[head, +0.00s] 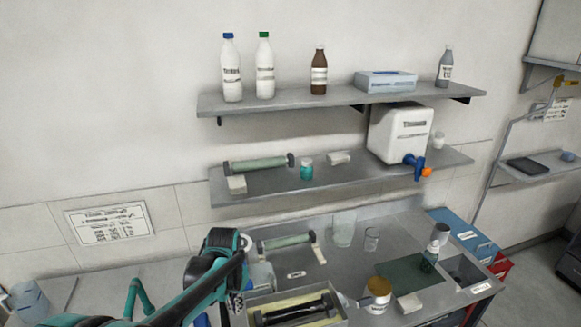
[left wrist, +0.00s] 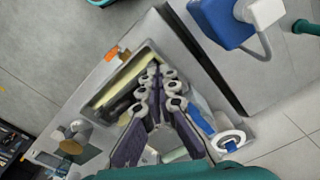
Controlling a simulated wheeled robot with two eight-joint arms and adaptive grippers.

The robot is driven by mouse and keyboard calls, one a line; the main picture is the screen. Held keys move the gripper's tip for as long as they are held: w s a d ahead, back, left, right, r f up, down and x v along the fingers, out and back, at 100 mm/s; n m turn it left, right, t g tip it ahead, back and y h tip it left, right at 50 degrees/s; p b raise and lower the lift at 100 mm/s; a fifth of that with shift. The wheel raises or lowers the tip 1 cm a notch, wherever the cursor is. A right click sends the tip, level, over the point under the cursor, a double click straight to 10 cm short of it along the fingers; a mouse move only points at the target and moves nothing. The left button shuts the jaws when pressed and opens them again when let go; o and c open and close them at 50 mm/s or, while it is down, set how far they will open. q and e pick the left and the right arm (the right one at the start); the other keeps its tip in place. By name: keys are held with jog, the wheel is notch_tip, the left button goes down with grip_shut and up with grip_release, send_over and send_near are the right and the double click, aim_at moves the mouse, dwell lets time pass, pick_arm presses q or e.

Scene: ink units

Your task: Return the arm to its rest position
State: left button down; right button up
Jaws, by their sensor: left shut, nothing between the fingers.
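My left arm, teal and black, comes in from the lower left in the head view. My left gripper (head: 234,303) is partly hidden by the arm, beside the left edge of a shallow tray (head: 341,318). In the left wrist view the fingers of my left gripper (left wrist: 160,74) are shut with nothing between them. They appear over the tray (left wrist: 97,101), which holds a black roller (left wrist: 122,104); the head view also shows this roller (head: 295,309). I cannot tell the height of the fingers above it. My right gripper is not in view.
Above are a lower shelf (head: 350,178) with a white tank (head: 400,132) and an upper shelf (head: 290,101) with bottles.

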pick_arm(q)
jog(key=s+a+f+n+t+b, duration=0.1)
jog(key=s+f+t+b, duration=0.2)
jog(key=s+b, duration=0.5)
jog(key=s+a+f+n+t+b, duration=0.1)
jog(key=s+f+t+b, duration=0.3)
jog(key=s+b, duration=0.4)
jog(key=shift+a+f+n, duration=0.35)
jog(key=shift+f+n, duration=0.05)
jog(key=shift+f, duration=0.5)
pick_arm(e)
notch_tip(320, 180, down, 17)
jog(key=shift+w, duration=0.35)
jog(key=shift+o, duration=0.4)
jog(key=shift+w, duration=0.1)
